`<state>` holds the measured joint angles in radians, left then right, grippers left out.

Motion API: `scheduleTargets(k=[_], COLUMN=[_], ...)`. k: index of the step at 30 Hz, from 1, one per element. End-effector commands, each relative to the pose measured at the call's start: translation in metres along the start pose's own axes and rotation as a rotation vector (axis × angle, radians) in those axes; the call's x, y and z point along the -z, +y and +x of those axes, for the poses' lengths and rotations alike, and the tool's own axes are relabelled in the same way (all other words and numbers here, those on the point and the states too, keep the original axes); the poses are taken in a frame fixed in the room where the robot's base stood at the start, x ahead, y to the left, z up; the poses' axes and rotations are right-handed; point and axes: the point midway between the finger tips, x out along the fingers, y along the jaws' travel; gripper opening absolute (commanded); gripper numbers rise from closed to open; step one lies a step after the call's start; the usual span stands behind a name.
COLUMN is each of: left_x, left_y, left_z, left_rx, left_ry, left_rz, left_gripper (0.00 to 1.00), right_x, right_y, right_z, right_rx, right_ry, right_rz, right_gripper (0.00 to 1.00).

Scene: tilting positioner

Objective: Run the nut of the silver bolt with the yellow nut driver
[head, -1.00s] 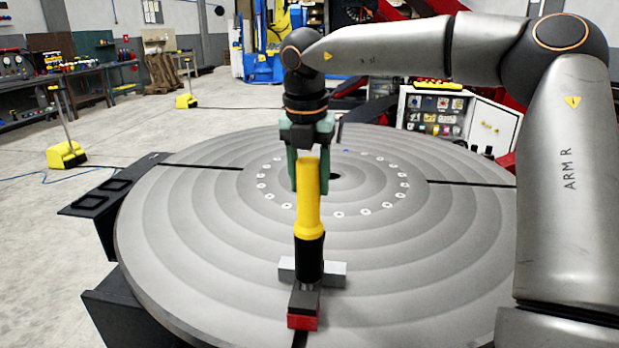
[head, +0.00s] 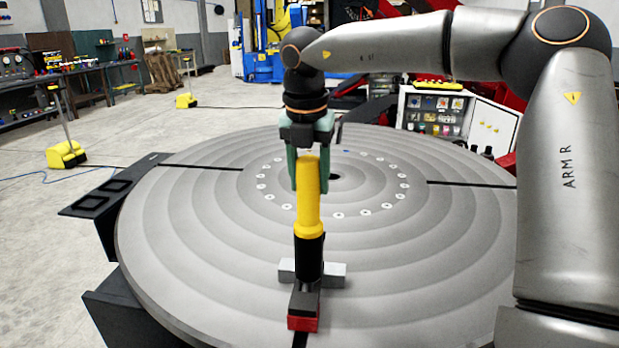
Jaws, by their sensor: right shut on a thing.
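The yellow nut driver (head: 309,205) stands nearly upright in the head view, with a black lower part (head: 309,257). My right gripper (head: 310,172) is shut on the top of its yellow handle from behind. The driver's lower end is down at a small clamp (head: 303,302) with a dark top and a red front, near the front edge of the round table. A grey bar (head: 333,275) lies across just behind it. The silver bolt and its nut cannot be made out; the driver and clamp cover that spot. My left gripper is not in view.
The round grey turntable (head: 420,240) has dark radial slots and a ring of pale holes around its centre. Its top is otherwise clear. A black bracket with two pockets (head: 100,195) juts out at the left. An open white cabinet (head: 440,112) stands behind at the right.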

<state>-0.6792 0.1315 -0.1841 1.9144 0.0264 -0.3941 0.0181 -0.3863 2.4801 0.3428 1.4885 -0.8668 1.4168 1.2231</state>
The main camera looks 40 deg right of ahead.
Motion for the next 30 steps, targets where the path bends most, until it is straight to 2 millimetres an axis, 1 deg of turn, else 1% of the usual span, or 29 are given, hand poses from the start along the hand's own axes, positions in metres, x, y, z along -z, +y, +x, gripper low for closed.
scheduleTargets(k=[1, 22, 26, 30], left_x=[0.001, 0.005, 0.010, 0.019], left_y=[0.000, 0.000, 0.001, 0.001], left_z=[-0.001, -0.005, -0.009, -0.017], left_rx=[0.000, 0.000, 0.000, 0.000], left_ry=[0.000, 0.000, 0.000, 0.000], left_rz=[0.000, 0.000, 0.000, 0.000], left_gripper=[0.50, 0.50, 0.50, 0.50], right_x=[-0.001, -0.002, -0.003, -0.005], right_y=[0.001, 0.001, 0.001, 0.001], right_z=[-0.004, -0.010, -0.018, -0.031], right_rx=[-0.004, -0.004, -0.004, -0.004], right_ry=[-0.004, -0.004, -0.004, -0.004], right_rz=[-0.001, 0.001, 0.001, 0.001], right_gripper=[0.00, 0.00, 0.00, 0.00])
